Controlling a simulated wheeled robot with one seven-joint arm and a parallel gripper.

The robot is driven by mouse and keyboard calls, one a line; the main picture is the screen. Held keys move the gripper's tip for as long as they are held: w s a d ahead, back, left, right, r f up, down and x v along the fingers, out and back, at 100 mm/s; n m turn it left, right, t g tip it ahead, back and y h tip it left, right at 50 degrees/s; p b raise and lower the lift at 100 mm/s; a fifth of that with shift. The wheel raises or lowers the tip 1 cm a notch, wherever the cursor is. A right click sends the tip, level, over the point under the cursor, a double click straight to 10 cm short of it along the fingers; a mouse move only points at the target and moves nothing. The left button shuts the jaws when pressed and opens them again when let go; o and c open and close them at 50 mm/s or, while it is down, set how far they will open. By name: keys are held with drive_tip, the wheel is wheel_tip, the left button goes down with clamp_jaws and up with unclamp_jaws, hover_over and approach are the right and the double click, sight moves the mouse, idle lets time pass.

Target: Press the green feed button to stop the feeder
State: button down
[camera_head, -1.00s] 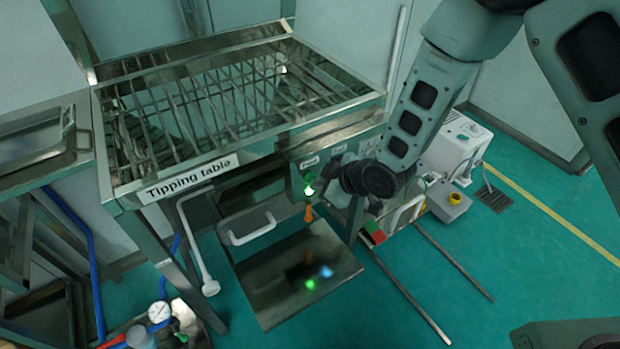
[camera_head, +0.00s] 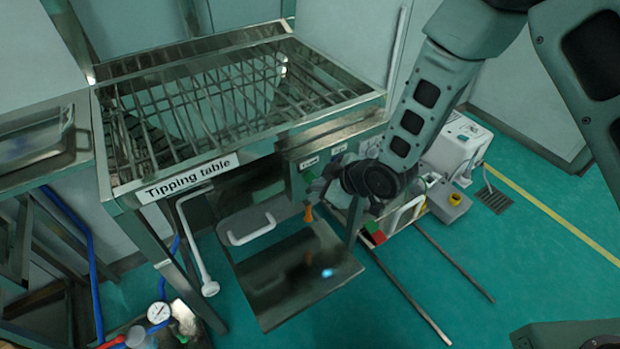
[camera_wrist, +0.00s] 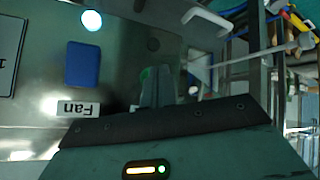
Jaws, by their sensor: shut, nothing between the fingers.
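The control panel (camera_head: 297,180) is on the front of the tipping table, under its right end. The Feed label (camera_head: 309,162) shows there, with a small dark green patch (camera_head: 309,176) below it. My gripper (camera_head: 322,187) is shut and empty, its tip at the panel just below that label, covering part of the button area. No green glow shows on the panel. In the wrist view my fingers (camera_wrist: 160,85) reach the panel, beside a dim green part (camera_wrist: 146,73), likely the feed button. I cannot tell whether they touch it.
A Fan label (camera_wrist: 78,109), a blue block (camera_wrist: 81,64) and a lit pale blue lamp (camera_wrist: 91,20) are close by on the panel. An orange part (camera_head: 309,214) hangs below it. A metal tray (camera_head: 285,290) lies underneath. A white machine (camera_head: 459,145) stands to the right.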

drive_tip(key=s+d+b, duration=0.1)
drive_tip(key=s+d, duration=0.2)
drive_tip(key=s, duration=0.2)
drive_tip(key=shift+d, duration=0.2)
idle(0.6)
drive_tip(key=s+d+r+m+g+h+p, duration=0.1)
drive_tip(key=s+d+r+m+h, duration=0.15)
drive_tip(key=r, duration=0.45)
drive_tip(key=s+d+r+m+g+h+p, duration=0.1)
drive_tip(key=s+r, duration=0.3)
drive_tip(key=r, duration=0.2)
drive_tip(key=s+d+r+m+g+h+p, duration=0.1)
drive_tip(key=s+d+r+g, duration=0.1)
drive_tip(key=s+r, duration=0.3)
drive_tip(key=s+d+r+m+g+h, duration=0.1)
drive_tip(key=s+d+r, duration=0.3)
drive_tip(key=s, duration=0.6)
drive_tip(key=shift+s+d+r+m+g+h+p, duration=0.25)
drive_tip(key=shift+r+m+g+h+p, duration=0.15)
drive_tip(key=shift+r+m+h, duration=0.35)
drive_tip(key=shift+w+r, duration=0.1)
